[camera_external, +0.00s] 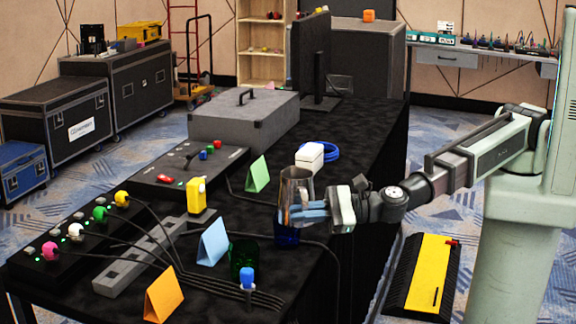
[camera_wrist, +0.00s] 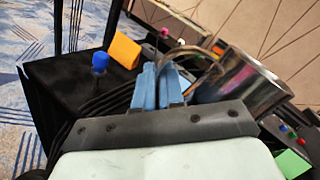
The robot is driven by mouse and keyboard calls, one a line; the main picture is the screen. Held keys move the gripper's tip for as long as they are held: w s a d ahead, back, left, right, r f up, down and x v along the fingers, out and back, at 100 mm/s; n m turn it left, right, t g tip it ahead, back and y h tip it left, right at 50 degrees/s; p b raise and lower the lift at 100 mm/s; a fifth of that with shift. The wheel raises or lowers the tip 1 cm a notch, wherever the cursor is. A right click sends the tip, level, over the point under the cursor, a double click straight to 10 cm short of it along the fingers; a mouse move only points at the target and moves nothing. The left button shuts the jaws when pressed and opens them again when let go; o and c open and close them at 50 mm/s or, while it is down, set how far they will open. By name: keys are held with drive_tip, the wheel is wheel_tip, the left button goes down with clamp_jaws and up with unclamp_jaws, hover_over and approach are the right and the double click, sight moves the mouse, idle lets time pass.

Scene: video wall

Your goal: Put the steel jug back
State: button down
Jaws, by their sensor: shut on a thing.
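The steel jug (camera_external: 297,186) is shiny and looks upright near the right edge of the black table. My gripper (camera_external: 308,213) is in front of its lower part, with blue fingers pointing left. In the wrist view the jug (camera_wrist: 238,80) is right of the fingers, its curved handle reaching over to them. My gripper (camera_wrist: 158,85) is shut on the handle; the exact contact is partly hidden. A dark blue glass (camera_external: 287,234) shows directly below the jug in the external view. I cannot tell whether the jug is clear of the glass or the table.
A green glass (camera_external: 243,258), a blue-capped item (camera_external: 247,279) and blue (camera_external: 213,243), orange (camera_external: 163,295) and green (camera_external: 257,175) cards stand nearby.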

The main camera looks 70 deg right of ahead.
drive_tip(key=shift+r, duration=0.85)
drive_tip(key=w+d+m+t+h, duration=0.1)
drive_tip(key=w+d+m+h, duration=0.15)
drive_tip(key=w+d, duration=2.05)
drive_tip(key=shift+n, duration=0.45)
drive_tip(key=shift+s+a+f, duration=0.1)
drive_tip(key=shift+a+f, duration=0.05)
drive_tip(key=shift+f, duration=3.45)
drive_tip(key=shift+s+a+f, duration=0.1)
drive_tip(key=shift+a+f, duration=0.05)
drive_tip(key=shift+f, duration=3.4)
drive_tip(key=shift+f, duration=0.1)
drive_tip(key=c, duration=1.7)
unclamp_jaws()
drive_tip(key=o, duration=0.5)
drive_tip(key=shift+c, duration=0.2)
